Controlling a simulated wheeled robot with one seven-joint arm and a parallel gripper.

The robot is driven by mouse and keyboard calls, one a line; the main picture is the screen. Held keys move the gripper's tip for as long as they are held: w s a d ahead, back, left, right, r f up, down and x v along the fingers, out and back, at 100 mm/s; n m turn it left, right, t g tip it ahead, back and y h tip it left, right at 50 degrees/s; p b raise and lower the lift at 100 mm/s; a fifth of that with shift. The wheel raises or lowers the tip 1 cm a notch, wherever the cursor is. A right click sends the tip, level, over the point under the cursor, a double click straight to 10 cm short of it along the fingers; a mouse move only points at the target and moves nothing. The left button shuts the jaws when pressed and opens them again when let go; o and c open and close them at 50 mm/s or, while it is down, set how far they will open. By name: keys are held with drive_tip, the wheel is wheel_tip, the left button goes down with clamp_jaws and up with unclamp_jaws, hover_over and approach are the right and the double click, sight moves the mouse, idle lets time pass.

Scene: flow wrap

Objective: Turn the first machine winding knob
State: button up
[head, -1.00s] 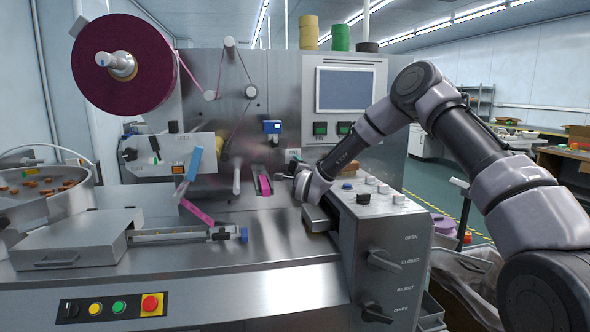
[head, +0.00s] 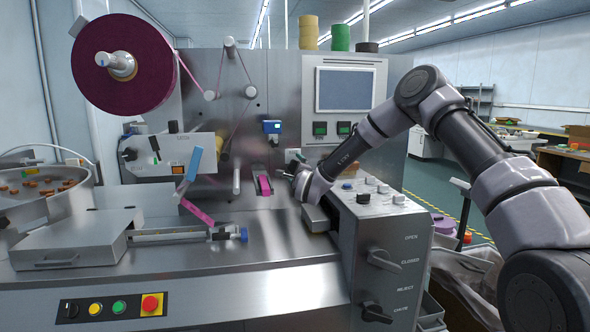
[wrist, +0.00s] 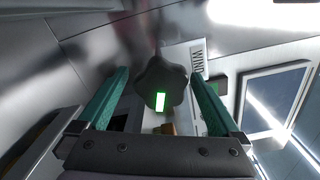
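The winding knob (wrist: 165,92) is dark and lobed with a bright green mark. It shows in the wrist view beside a white label (wrist: 198,58) that reads "WIN…", partly cut off. My gripper (wrist: 159,74) has two teal fingers spread apart, one on each side of the knob. A gap shows between the knob and each finger, so it is not gripped. In the head view my wrist (head: 312,183) is close to the front panel of the wrapping machine (head: 285,95), and the gripper and knob are mostly hidden there.
A control box (head: 380,230) with buttons and levers stands just below my forearm. A screen (head: 345,90) is on the panel above. The film roll (head: 125,65) and feed track (head: 180,237) are to the left.

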drive_tip(key=v, duration=1)
drive_tip(key=shift+s, duration=0.4)
drive_tip(key=shift+d+r, duration=0.1)
drive_tip(key=shift+r, duration=0.05)
